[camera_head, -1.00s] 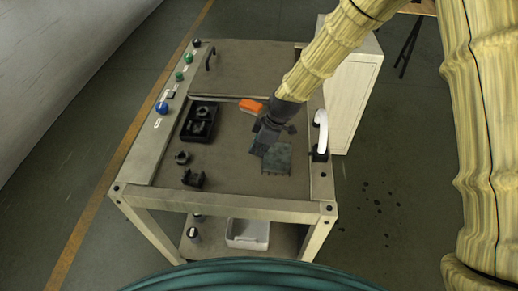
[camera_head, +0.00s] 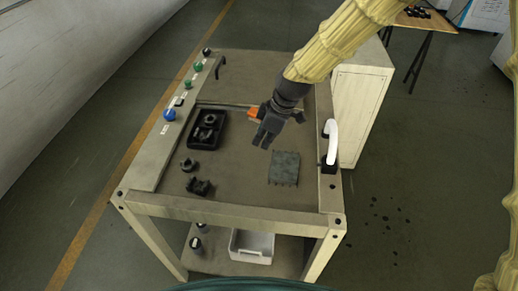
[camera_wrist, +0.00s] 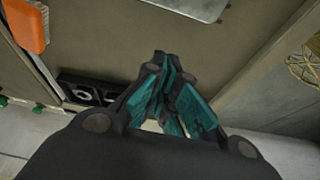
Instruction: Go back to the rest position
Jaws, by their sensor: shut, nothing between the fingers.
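My gripper (camera_head: 264,138) is above the middle of the cart top in the head view, fingers pointing down and left. In the wrist view my gripper (camera_wrist: 160,58) has its dark, teal-lined fingers brought together at the tips with nothing between them. My arm reaches in from the upper right of the head view.
The cart (camera_head: 228,165) carries a black tray (camera_head: 208,128) with round parts, two loose dark parts, a grey-green block (camera_head: 284,168) and an orange object (camera_head: 254,113), partly hidden by my gripper. A white curved handle (camera_head: 331,140) stands at the right edge. A white bin (camera_head: 252,247) sits below.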

